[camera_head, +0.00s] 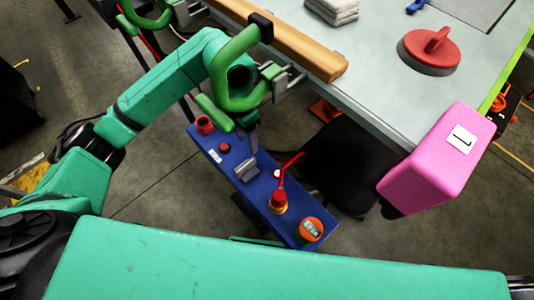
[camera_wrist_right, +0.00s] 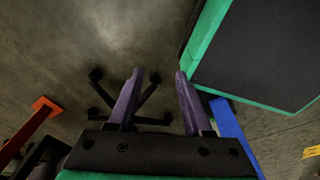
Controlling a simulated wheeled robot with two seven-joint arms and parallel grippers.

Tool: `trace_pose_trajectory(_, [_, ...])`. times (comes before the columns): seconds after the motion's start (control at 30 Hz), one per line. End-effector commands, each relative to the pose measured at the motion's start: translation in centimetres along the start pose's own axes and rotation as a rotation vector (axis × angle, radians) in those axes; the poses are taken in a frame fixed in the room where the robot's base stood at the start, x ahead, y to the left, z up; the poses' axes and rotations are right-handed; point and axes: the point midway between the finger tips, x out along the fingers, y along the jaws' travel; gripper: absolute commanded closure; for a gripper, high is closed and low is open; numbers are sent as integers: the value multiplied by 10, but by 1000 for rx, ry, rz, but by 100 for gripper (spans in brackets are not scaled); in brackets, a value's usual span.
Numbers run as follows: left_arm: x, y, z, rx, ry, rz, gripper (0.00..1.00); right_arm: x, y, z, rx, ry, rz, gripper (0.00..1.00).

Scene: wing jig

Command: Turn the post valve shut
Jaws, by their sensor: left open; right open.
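The post valve (camera_head: 279,198) has a red lever on a brass-coloured base, and it sits on a blue panel (camera_head: 235,167). The lever slants up and to the right in the head view. My left gripper (camera_head: 247,143) is open above the upper-left part of the panel, apart from the lever. My right gripper (camera_wrist_right: 159,73) is open and empty over the floor in the right wrist view. I do not make it out in the head view.
An orange gauge (camera_head: 311,229) and a red knob (camera_head: 205,125) share the panel. A dark chair (camera_head: 350,165) stands beside the panel.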

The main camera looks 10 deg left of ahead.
Motion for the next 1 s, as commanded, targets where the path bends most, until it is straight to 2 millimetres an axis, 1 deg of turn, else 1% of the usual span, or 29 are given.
trace_pose_trajectory(0.03, [-2, 5, -4, 6, 12, 47, 51, 0, 3, 0, -1, 0, 4, 50])
trace_pose_trajectory(0.07, [0, 7, -4, 6, 16, 59, 51, -1, 4, 1, -1, -1, 5, 50])
trace_pose_trajectory(0.17, [13, 8, -6, 5, 21, 59, 51, -2, 0, 11, 0, -16, 0, 50])
trace_pose_trajectory(0.23, [28, 8, -6, 5, 22, 57, 51, -4, -7, 22, 1, -34, -9, 50])
trace_pose_trajectory(0.33, [55, 9, -7, 5, 23, 54, 51, -6, -18, 31, 3, -50, -24, 50])
trace_pose_trajectory(0.4, [74, 10, -7, 4, 21, 53, 51, -7, -22, 30, 4, -50, -30, 50])
trace_pose_trajectory(0.5, [101, 11, -7, 4, 21, 53, 51, -8, -21, 25, 3, -41, -29, 50])
trace_pose_trajectory(0.63, [128, 13, -7, 5, 18, 54, 51, -9, -18, 14, 1, -24, -25, 50])
trace_pose_trajectory(0.7, [136, 13, -7, 5, 17, 54, 51, -9, -16, 13, 1, -22, -23, 50])
trace_pose_trajectory(0.8, [142, 14, -6, 5, 15, 56, 51, -9, -15, 13, 0, -23, -21, 50])
trace_pose_trajectory(1.0, [142, 14, -6, 6, 14, 56, 51, -9, -12, 15, 0, -25, -17, 50])
